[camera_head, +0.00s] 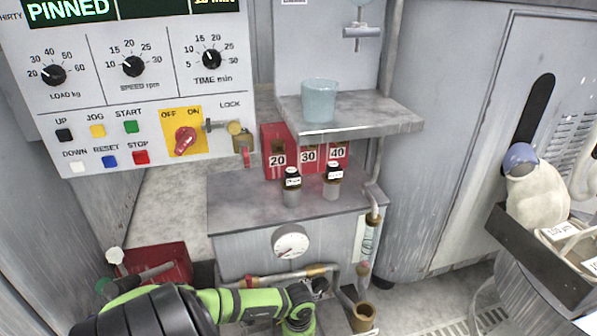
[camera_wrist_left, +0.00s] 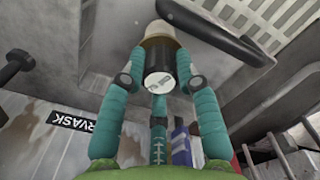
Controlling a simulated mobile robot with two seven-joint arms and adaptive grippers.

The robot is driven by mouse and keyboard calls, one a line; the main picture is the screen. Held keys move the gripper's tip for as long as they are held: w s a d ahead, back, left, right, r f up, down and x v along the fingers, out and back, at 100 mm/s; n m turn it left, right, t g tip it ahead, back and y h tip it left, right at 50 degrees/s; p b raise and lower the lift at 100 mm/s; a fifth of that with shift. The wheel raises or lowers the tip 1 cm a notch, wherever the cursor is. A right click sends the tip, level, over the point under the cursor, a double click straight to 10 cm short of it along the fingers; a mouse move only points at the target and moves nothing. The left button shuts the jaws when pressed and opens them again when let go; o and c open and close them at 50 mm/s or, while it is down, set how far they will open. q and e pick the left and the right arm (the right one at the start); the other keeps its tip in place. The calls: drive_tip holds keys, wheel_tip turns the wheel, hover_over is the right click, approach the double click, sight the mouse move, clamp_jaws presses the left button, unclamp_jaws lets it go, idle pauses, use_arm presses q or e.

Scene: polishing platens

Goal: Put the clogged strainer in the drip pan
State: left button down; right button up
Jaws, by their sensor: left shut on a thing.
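My left gripper (camera_wrist_left: 158,82) has teal fingers. They are closed around a small cylinder (camera_wrist_left: 159,62) with a dark side, a pale marked end and a cream upper part. I cannot tell from its look whether this is the clogged strainer. In the head view my left arm (camera_head: 240,302) comes in low, in front of the bench and its pipes, and its fingers do not show. A red tray-like box (camera_head: 157,262) lies low at the left, partly behind my arm; I cannot tell if it is the drip pan. My right gripper is not in view.
Two capped jars (camera_head: 292,181) stand on the grey bench (camera_head: 245,196) before red blocks marked 20, 30 and 40. A pale blue cup (camera_head: 319,101) is on the shelf above. A gauge (camera_head: 290,242) and pipes are near my arm. A grey bin (camera_head: 540,260) is at right.

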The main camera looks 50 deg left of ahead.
use_arm(q)
drive_tip(key=c, duration=0.9)
unclamp_jaws()
